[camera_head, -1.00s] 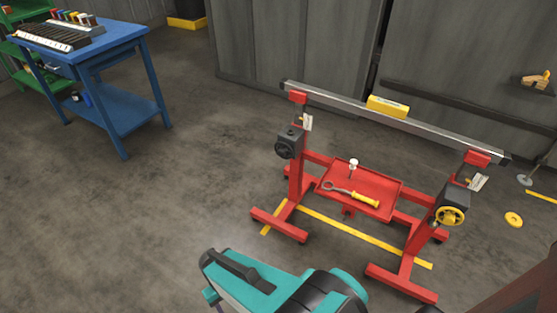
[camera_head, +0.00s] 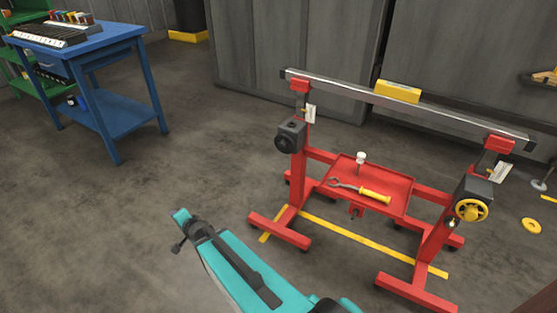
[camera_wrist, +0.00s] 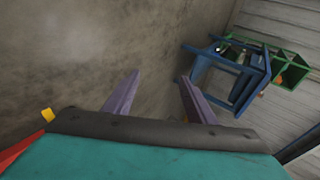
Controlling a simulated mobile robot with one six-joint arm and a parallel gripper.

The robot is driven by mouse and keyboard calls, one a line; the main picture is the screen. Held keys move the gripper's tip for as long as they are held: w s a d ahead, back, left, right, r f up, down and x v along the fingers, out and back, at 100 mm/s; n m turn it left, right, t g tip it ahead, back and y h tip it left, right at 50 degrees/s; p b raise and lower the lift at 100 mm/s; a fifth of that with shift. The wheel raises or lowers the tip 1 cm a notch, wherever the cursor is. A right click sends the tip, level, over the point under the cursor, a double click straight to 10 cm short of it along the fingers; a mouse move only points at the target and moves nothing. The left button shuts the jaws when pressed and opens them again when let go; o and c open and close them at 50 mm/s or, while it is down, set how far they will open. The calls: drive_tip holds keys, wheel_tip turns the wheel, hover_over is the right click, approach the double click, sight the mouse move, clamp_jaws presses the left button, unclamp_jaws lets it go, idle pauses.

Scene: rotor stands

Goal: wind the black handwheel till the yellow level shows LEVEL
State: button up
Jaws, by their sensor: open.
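The black handwheel (camera_head: 284,143) is on the dark gearbox of the left red stand post. The yellow level (camera_head: 398,91) lies on top of the grey beam (camera_head: 455,119), right of its middle; its reading is too small to make out. The beam spans both red posts and slants down to the right in the picture. A yellow handwheel (camera_head: 471,210) is on the right post. In the wrist view my gripper (camera_wrist: 158,85) is open and empty, its two fingers apart over bare floor. In the head view my teal arm is low, left of and apart from the stand.
A red tray (camera_head: 397,200) between the posts holds a yellow-handled tool (camera_head: 374,195) and a white-topped item (camera_head: 361,158). Yellow floor tape (camera_head: 345,234) runs under the stand. A blue table (camera_head: 125,110) stands at the left. Floor between table and stand is clear.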

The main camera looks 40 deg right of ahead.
drive_tip(key=w+d+r+m+t+h+b, duration=0.35)
drive_tip(key=d+r+m, duration=0.2)
drive_tip(key=d, duration=0.25)
drive_tip(key=m+g+h+b, duration=1)
drive_tip(key=m+h+b, duration=0.45)
drive_tip(key=m, duration=1.15)
approach(281, 147)
drive_tip(key=v, duration=0.5)
drive_tip(key=shift+a+r+y+b, duration=0.25)
drive_tip(key=shift+r+y+b, duration=0.05)
drive_tip(key=shift+b, duration=0.1)
drive_tip(key=shift+w+d, duration=0.1)
drive_tip(key=b+x, duration=0.3)
drive_tip(key=x, duration=1)
drive_tip(key=shift+d, duration=0.3)
